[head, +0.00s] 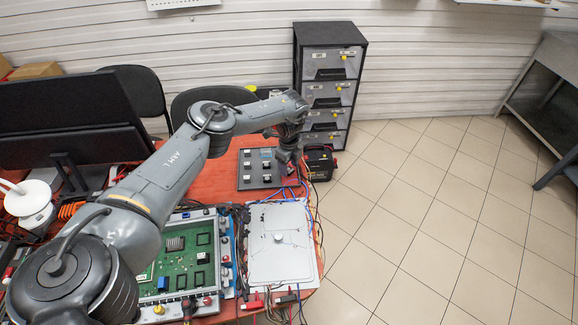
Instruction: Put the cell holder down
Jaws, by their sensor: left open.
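My left gripper (289,158) points down at the right edge of a dark plate (248,182) on the red-orange table. The plate carries several small light blocks, and its right edge is close to the gripper. The jaws are small and dark here; they are open, and I see nothing held between them. I cannot tell for sure which thing is the cell holder; it may be this plate or one of the small blocks on it. My right gripper is not in view.
A green circuit board (178,262) in a frame and a silver panel (281,240) lie nearer. Cables run along the table's right edge. A black box (319,160) stands right of the gripper, before a drawer cabinet (328,85). A black monitor (70,120) stands left.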

